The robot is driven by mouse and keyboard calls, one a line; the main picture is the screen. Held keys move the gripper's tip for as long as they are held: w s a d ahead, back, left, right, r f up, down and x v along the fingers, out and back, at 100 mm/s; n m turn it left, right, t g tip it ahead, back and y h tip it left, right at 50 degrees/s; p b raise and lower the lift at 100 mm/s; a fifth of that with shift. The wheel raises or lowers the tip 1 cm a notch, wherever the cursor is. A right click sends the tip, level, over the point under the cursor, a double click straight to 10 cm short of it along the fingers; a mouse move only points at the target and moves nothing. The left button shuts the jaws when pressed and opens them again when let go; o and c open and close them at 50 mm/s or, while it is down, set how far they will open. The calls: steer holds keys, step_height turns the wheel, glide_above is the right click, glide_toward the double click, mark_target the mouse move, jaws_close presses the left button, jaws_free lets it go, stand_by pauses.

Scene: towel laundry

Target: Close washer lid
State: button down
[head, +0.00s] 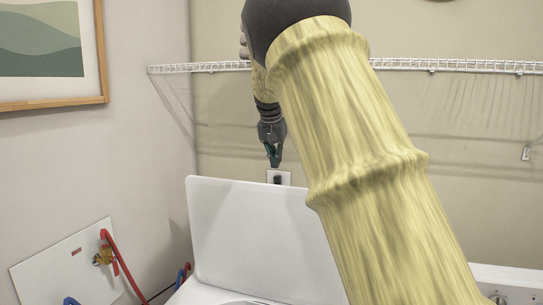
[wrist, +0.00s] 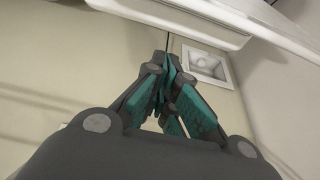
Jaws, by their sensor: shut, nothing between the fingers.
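The white washer lid (head: 262,238) stands open and upright in the head view, behind the washer opening. A strip of the washer top (head: 200,293) shows at the bottom of the head view. My gripper (head: 274,163) points down just above and behind the lid's top edge, close to the wall. Its fingers are shut with nothing between them. In the wrist view my gripper's closed fingertips (wrist: 169,60) are just below a white panel edge (wrist: 185,20), probably the lid. I cannot tell whether they touch it. My arm hides the lid's right side.
A white wire shelf (head: 215,67) runs along the back wall above the lid. A valve plate (head: 68,264) with red and blue hoses is at the lower left. A framed picture (head: 103,50) hangs on the left wall.

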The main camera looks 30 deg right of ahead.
steer(key=w+p+x, duration=0.1)
steer(key=p+x, duration=0.2)
steer(key=x, duration=0.4)
steer(key=shift+s+a+p, duration=0.95)
steer(key=shift+s+a, duration=0.8)
steer(key=shift+s, duration=0.05)
